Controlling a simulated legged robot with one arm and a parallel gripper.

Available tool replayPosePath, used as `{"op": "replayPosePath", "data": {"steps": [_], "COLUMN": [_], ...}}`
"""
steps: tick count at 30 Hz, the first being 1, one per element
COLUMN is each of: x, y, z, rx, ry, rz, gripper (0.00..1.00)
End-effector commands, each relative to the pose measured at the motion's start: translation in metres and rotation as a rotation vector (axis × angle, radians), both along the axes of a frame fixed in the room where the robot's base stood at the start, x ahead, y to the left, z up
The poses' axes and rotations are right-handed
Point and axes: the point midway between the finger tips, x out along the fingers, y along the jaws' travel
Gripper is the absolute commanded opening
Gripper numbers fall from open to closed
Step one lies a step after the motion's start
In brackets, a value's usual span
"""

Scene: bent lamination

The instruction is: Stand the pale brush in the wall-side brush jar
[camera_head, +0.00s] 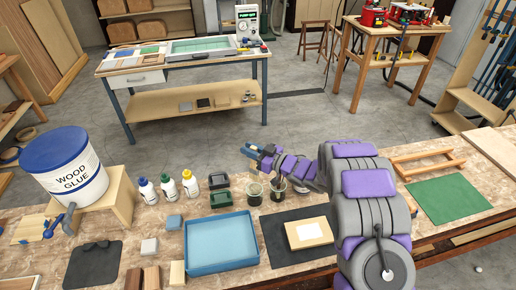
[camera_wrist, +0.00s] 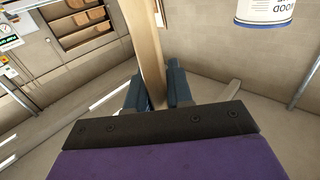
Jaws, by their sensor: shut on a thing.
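My gripper (camera_head: 251,151) is stretched out past the far edge of the workbench in the head view, its blue fingers beyond the jars. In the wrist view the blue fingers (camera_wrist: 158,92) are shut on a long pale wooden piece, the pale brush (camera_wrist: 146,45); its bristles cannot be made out. I cannot tell which is the wall-side one.
My arm passes close to the right jar. A dark mat (camera_head: 272,232) with a pale block (camera_head: 309,233) lies in front of the jars.

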Motion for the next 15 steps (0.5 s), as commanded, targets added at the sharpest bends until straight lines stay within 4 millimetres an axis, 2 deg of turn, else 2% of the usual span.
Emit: {"op": "replayPosePath", "data": {"steps": [2,11,15], "x": [0.000,0.000,0.000], "y": [0.001,-0.021,-0.019], "z": [-0.008,-0.027,-0.037], "rx": [0.000,0.017,0.017], "ry": [0.001,0.002,0.001], "rz": [0.001,-0.003,-0.002], "gripper": [0.00,0.00,0.00]}}
